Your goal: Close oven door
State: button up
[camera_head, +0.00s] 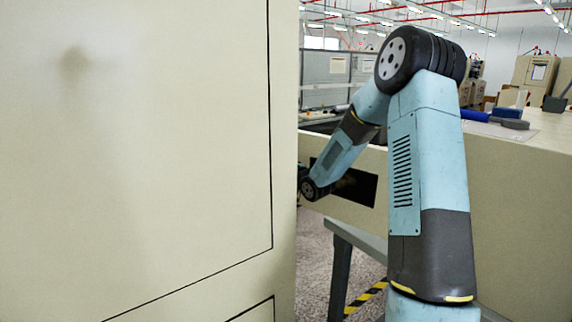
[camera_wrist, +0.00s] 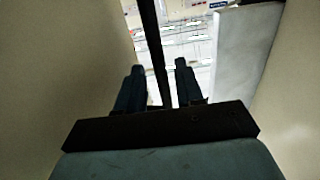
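A large cream panel (camera_head: 140,130) with a thin black outline fills the left of the head view. It looks like the oven's front or door, but I cannot tell which, nor whether the door is ajar. My gripper (camera_wrist: 159,66) shows in the wrist view with its two dark fingers spread apart. A dark upright bar (camera_wrist: 151,40) runs in the picture between the fingers. I cannot tell whether it is a door edge or handle, or whether the fingers touch it. In the head view my gripper is hidden behind the panel's right edge.
Cream surfaces (camera_wrist: 60,70) and (camera_wrist: 292,110) flank my gripper closely on both sides. A cream cabinet (camera_head: 515,200) stands at the right, with blue and grey items (camera_head: 490,118) on top. A grey table leg (camera_head: 340,275) and striped floor tape (camera_head: 366,297) lie below my arm.

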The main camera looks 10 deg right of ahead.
jog(key=shift+x, duration=1.2)
grip_shut()
